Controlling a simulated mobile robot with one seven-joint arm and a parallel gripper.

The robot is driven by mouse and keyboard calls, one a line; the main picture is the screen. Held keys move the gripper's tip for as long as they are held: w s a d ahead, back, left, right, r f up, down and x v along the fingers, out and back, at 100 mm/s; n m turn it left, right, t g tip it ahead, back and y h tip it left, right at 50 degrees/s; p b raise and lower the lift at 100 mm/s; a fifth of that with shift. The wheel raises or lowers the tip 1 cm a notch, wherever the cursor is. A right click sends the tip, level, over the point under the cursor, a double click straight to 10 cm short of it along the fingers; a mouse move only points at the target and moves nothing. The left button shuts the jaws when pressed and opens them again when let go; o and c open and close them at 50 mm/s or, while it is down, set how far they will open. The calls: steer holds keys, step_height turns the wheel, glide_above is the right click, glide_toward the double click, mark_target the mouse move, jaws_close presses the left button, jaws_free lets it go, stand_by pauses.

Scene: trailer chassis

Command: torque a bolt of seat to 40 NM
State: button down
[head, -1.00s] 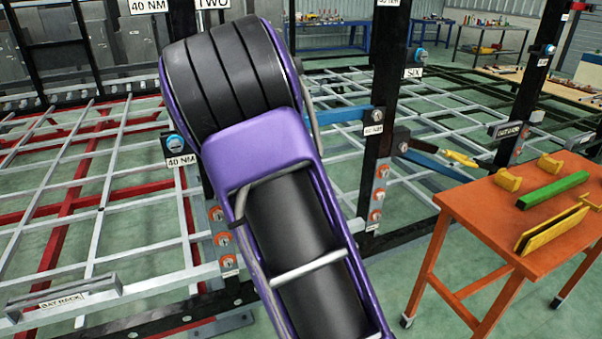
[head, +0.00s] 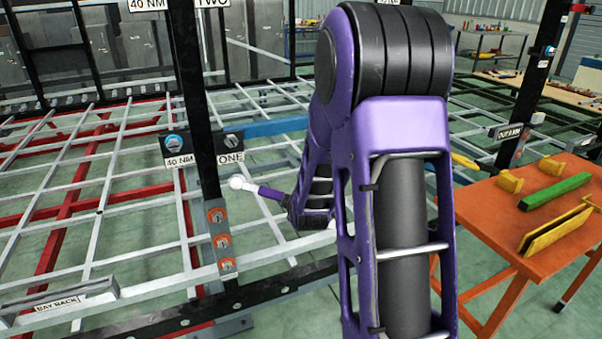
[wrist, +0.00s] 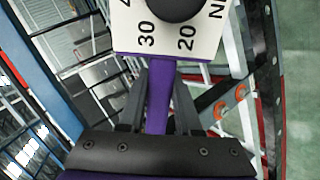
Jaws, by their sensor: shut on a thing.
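My gripper (wrist: 160,80) is shut on the purple handle of a torque wrench (wrist: 158,105). The wrench's white dial plate (wrist: 150,36), marked 20, 30 and NM, shows at the top of the wrist view. In the head view the wrench (head: 268,193) points left from my gripper (head: 290,203), its round white head toward the black post. Several orange-ringed bolts (head: 223,240) sit lower on a grey plate. I cannot tell whether the wrench touches anything.
A chassis frame of white and red bars (head: 105,185) fills the left. A "BAY RACK" bar (head: 60,298) lies at front left. An orange table (head: 478,205) with yellow blocks and a green bar (head: 553,190) stands at right. A blue beam (head: 270,128) runs behind my arm.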

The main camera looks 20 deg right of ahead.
steer(key=shift+w+d+r+t, duration=0.15)
steer(key=shift+d+r+t, duration=0.25)
steer(key=shift+t, duration=0.2)
steer(key=r+n+t+y, duration=0.1)
steer(key=r, duration=0.1)
steer(key=r+t+b, duration=0.1)
steer(key=r+t, duration=0.1)
steer(key=r, duration=0.1)
steer(key=s+r+n+t+y+b, duration=0.1)
steer(key=r+t, duration=0.1)
steer(key=r, duration=0.1)
steer(key=shift+d+r+n+y, duration=0.15)
steer(key=shift+d+n+y, duration=0.15)
steer(key=shift+d, duration=0.1)
steer(key=shift+w, duration=0.15)
steer(key=shift+f+b, duration=0.2)
steer(key=shift+b, duration=0.6)
steer(key=w, duration=0.6)
steer(key=shift+w+r+b, duration=0.15)
steer(key=shift+w+b, duration=0.05)
steer(key=shift+b, duration=0.15)
steer(key=shift+w, duration=0.75)
stand_by(0.5)
stand_by(0.4)
